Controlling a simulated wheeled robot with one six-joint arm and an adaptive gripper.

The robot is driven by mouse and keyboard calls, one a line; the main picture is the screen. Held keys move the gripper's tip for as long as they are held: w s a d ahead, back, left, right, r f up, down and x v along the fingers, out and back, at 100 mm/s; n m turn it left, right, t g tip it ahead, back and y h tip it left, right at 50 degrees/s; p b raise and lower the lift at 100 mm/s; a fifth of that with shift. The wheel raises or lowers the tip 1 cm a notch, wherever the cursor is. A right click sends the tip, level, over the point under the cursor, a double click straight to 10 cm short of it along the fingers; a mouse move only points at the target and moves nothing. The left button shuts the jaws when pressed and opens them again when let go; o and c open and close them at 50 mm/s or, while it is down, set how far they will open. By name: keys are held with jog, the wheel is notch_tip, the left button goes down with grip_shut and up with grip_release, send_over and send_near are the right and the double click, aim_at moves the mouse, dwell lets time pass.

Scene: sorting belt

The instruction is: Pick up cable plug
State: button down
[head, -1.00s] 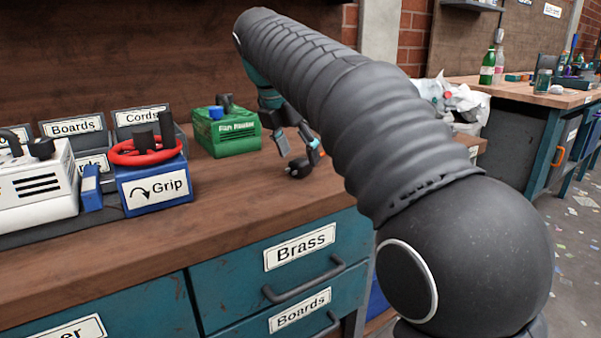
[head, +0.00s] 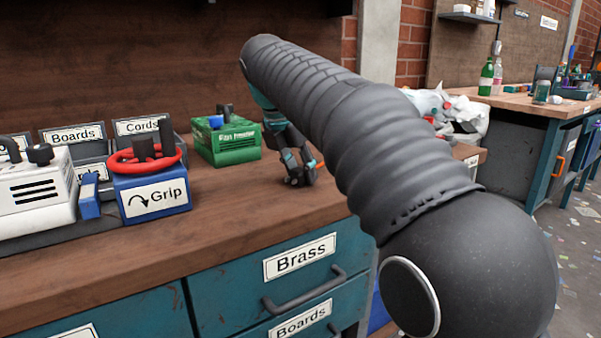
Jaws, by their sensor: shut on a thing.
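The cable plug (head: 294,181) is a small dark piece at the wooden bench top, right of the green box. Only a little of it shows between the fingertips. My gripper (head: 300,175) points down and is shut on it. The plug is at or very near the bench surface; I cannot tell whether it still touches the wood. My arm comes in from the right and hides the bench behind it.
The green box (head: 228,146) stands just left of my gripper. Farther left are a blue block labelled Grip (head: 153,192) with a red ring, labelled bins (head: 72,134) and a white device (head: 35,195). Bare bench (head: 225,205) lies in front.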

aim_at(301, 168)
jog(key=shift+r+p, duration=0.3)
jog(key=shift+r, duration=0.35)
notch_tip(301, 168, up, 3)
jog(key=shift+p, duration=0.8)
jog(key=w+d+r+p, duration=0.4)
jog(key=w+d+r, duration=0.1)
jog(key=d, duration=0.5)
jog(key=shift+w+r, duration=0.35)
jog(key=shift+r, duration=0.5)
jog(key=shift+d+f, duration=0.1)
jog(key=shift+f+b, duration=0.45)
jog(key=shift+f, duration=0.5)
jog(key=shift+r+p, duration=0.1)
jog(key=shift+p, duration=0.2)
